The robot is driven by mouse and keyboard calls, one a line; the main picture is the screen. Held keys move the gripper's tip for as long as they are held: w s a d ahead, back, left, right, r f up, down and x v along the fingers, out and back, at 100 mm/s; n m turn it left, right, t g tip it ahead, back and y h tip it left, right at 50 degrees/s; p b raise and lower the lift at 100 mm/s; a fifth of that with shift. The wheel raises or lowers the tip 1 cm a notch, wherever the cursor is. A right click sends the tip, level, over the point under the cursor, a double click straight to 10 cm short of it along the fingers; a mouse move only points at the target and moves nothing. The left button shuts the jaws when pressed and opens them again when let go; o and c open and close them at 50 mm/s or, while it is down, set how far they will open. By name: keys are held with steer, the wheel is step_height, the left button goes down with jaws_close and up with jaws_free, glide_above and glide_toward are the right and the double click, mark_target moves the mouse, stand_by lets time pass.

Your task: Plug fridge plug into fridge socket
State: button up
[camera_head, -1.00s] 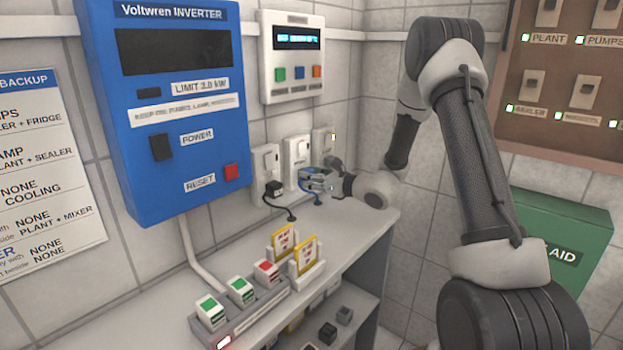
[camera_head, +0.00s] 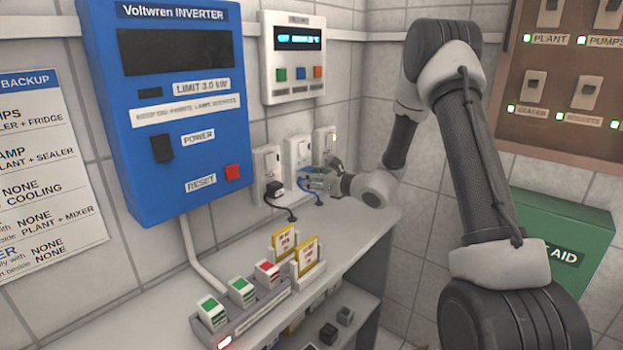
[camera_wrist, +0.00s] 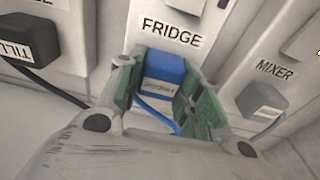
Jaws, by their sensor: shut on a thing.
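A blue plug (camera_wrist: 165,73) with a small white label and a blue cord is between the two green-padded fingers of my gripper (camera_wrist: 165,95) in the wrist view. The gripper is shut on it. The plug is directly below the FRIDGE label on a white socket unit (camera_wrist: 165,22). Whether the plug is seated in the socket cannot be told. In the head view, my gripper (camera_head: 318,180) is at the middle unit of the three white sockets (camera_head: 298,152), above the counter, and mostly hides the plug.
A black plug (camera_head: 275,188) sits in the left socket, its cord hanging. In the wrist view a grey plug (camera_wrist: 262,98) sits under the MIXER label at right. Holders with yellow cards (camera_head: 306,255) and a switch strip (camera_head: 240,305) stand on the counter (camera_head: 350,235).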

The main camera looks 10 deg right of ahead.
steer(key=o, duration=1)
steer(key=v, duration=1.2)
